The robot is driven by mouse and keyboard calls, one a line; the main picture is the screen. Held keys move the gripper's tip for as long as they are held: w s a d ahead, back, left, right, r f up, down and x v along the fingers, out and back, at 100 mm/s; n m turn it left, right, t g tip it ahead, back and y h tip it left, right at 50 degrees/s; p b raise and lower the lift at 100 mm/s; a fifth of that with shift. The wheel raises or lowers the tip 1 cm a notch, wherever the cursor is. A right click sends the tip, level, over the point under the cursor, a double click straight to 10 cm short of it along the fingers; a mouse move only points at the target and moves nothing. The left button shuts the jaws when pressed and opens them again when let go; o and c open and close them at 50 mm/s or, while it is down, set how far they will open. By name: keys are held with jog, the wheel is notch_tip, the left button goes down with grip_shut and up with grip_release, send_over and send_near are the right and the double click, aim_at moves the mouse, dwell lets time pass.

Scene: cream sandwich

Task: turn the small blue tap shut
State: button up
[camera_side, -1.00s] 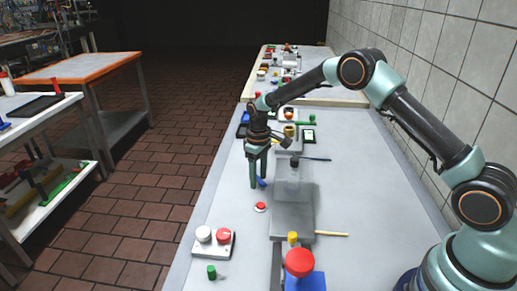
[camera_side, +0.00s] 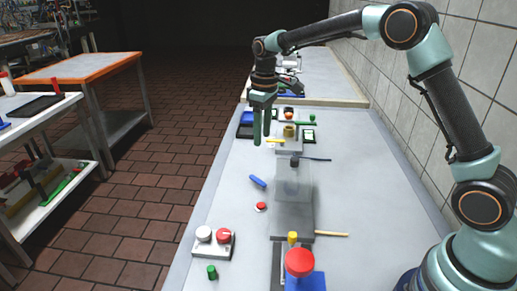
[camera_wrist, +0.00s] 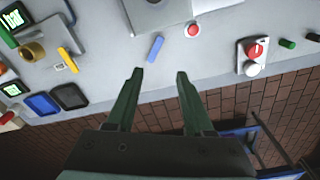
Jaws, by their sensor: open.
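The small blue tap (camera_side: 257,182) shows as a short blue handle on the grey bench, left of a clear block. In the side view it lies slanted, its upper end to the left. It also shows in the wrist view (camera_wrist: 155,48), just beyond my fingertips and roughly between their lines. My gripper (camera_side: 262,139) is open and empty, raised above the bench and farther back than the tap, not touching it. In the wrist view my gripper (camera_wrist: 160,74) has its two green fingers apart with nothing between them. The tap's mount cannot be made out.
A red button (camera_side: 261,206) sits just in front of the tap. The clear block (camera_side: 293,182) stands to its right. A yellow handle (camera_wrist: 68,60) and a brass cylinder (camera_wrist: 33,52) are farther back. A box with white and red knobs (camera_side: 228,250) is nearer the front.

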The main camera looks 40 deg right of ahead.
jog(key=s+r+m+t, duration=0.1)
jog(key=s+r+t, duration=0.2)
jog(key=s+r, duration=0.7)
jog(key=shift+s+d+m, duration=0.35)
jog(key=shift+s+m, duration=0.05)
jog(key=shift+s, duration=2.1)
jog(key=shift+f, duration=0.1)
